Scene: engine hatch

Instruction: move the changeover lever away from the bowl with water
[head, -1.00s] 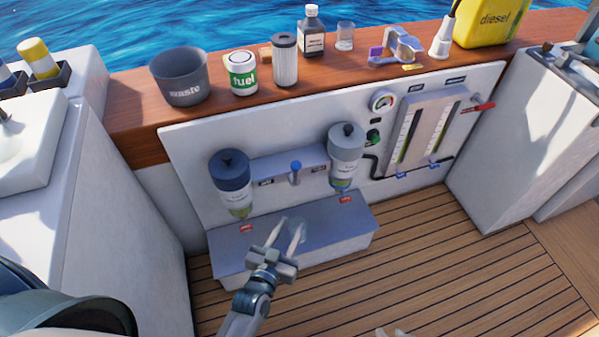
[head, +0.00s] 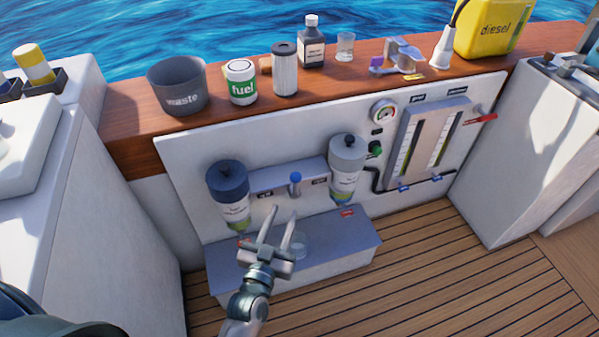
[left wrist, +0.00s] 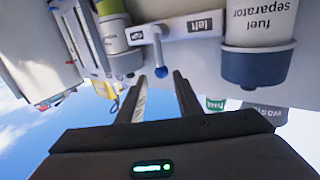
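The left separator (head: 229,192) has a dark blue top; the right separator (head: 346,160) has a grey top. Both have see-through bowls with yellow-green contents; I cannot tell which holds water. My left gripper (head: 281,212) is open and empty, below and in front of the lever. In the left wrist view, the lever's knob (left wrist: 161,72) shows between the spread fingertips (left wrist: 160,77), apparently not touching them. My right gripper is out of view.
A grey step (head: 335,252) with a clear dish (head: 299,244) lies under the separators, close to my left gripper. A gauge panel (head: 425,140) and red-handled valve (head: 482,119) are to the right. A waste bucket (head: 177,86) and fuel can (head: 241,82) stand on the ledge.

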